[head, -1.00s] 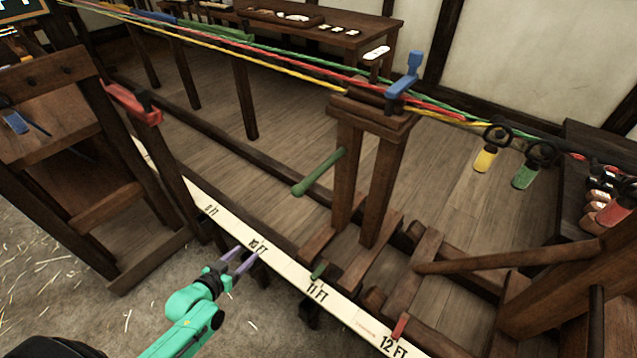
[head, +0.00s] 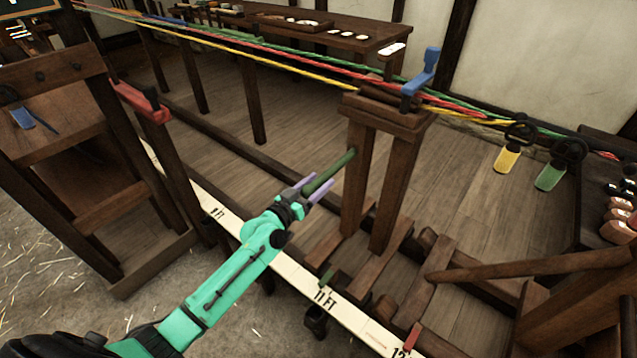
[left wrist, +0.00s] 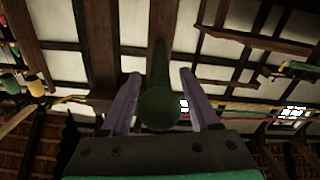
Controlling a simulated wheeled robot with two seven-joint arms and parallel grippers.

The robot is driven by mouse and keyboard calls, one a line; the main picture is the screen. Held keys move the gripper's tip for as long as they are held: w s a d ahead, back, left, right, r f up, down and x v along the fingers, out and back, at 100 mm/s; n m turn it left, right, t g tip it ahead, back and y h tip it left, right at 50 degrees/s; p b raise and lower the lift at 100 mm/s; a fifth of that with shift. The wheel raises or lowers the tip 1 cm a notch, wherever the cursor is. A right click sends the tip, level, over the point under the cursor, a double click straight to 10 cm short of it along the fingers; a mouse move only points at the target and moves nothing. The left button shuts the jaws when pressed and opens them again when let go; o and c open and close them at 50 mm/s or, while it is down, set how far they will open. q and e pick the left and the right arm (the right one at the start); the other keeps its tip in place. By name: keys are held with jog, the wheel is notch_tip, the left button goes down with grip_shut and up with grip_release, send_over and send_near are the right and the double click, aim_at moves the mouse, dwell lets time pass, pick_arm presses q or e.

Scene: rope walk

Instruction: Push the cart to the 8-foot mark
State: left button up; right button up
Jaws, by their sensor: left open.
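The wooden cart (head: 388,112) stands on rails in the head view, with a blue lever on top and coloured ropes running over it. A green handle (head: 334,169) sticks out of its post toward the left. My left gripper (head: 308,190) is open, its two purple fingers on either side of the handle's free end. In the left wrist view the handle's round end (left wrist: 160,108) shows between the spread fingers. A green pointer (head: 327,276) low on the cart is close to the 11 FT label on the white scale (head: 285,268). My right gripper is not in view.
A red stop (head: 411,336) shows near the 12 FT label. A wooden bench (head: 60,150) with a red clamp stands at left. Yellow and green weights (head: 507,160) hang at right. A long table (head: 330,38) stands at the back.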

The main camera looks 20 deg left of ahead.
pick_arm(q)
jog(key=shift+w+d, duration=0.15)
jog(key=shift+w, duration=0.1)
grip_shut()
dwell(1.3)
